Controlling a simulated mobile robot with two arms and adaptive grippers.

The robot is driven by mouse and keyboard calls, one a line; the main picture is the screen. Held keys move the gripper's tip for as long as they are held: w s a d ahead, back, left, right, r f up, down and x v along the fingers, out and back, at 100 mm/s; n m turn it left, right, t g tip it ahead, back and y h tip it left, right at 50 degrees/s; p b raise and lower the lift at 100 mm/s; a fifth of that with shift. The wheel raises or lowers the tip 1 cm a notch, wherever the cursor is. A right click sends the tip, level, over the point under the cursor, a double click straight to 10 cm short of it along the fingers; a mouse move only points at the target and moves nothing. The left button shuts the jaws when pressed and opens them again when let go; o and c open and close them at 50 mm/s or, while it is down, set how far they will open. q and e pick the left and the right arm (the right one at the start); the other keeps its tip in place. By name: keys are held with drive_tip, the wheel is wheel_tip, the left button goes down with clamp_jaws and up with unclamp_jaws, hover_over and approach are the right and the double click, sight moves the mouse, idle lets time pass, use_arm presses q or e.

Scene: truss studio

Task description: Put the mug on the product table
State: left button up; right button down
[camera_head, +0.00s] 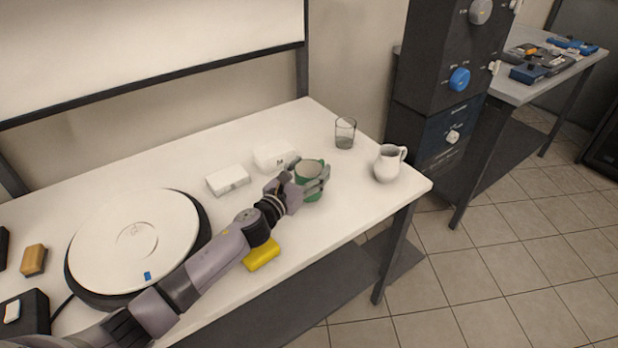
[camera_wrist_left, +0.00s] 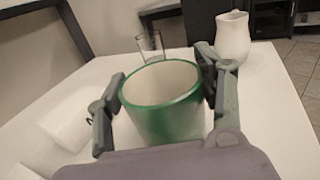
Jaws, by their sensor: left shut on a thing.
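A green mug (camera_head: 309,170) with a pale inside is upright at the white table (camera_head: 345,220), between the fingers of my left gripper (camera_head: 310,183). In the left wrist view the mug (camera_wrist_left: 165,105) fills the space between the two fingers of the left gripper (camera_wrist_left: 160,95), which are shut on its sides. I cannot tell whether its base touches the tabletop. My right gripper is in neither view.
A glass (camera_head: 345,133) and a white pitcher (camera_head: 388,163) stand beyond the mug. White boxes (camera_head: 228,180), a yellow block (camera_head: 261,254) and a round turntable (camera_head: 135,240) are left of it. A dark cabinet (camera_head: 440,90) stands behind.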

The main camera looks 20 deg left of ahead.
use_arm(q)
drive_tip(key=shift+f, duration=0.65)
drive_tip(key=shift+f+b, duration=0.2)
drive_tip(key=shift+b, duration=0.1)
drive_tip(key=o, duration=1.4)
drive_tip(key=shift+r, duration=0.15)
